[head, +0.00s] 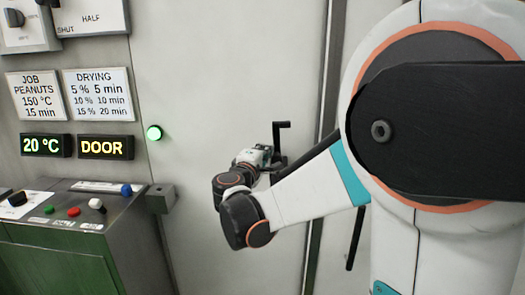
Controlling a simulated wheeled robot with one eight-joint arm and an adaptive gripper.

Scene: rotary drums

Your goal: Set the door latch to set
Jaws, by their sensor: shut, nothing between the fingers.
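A black upright lever with a short bent top (279,140) stands out from the pale door panel (210,90), and looks like the door latch. Its position label is not visible. My gripper (262,155) is at the end of my arm, just left of the lever, small and partly hidden by my wrist. It is shut with nothing held. I cannot tell whether it touches the lever.
At left, a lit display reads DOOR (101,147) beside a 20 °C display (46,146). A green lamp (154,132) glows. A control console (75,215) with knobs stands below, and a grey block (160,198) sits beside it. My arm covers the right side.

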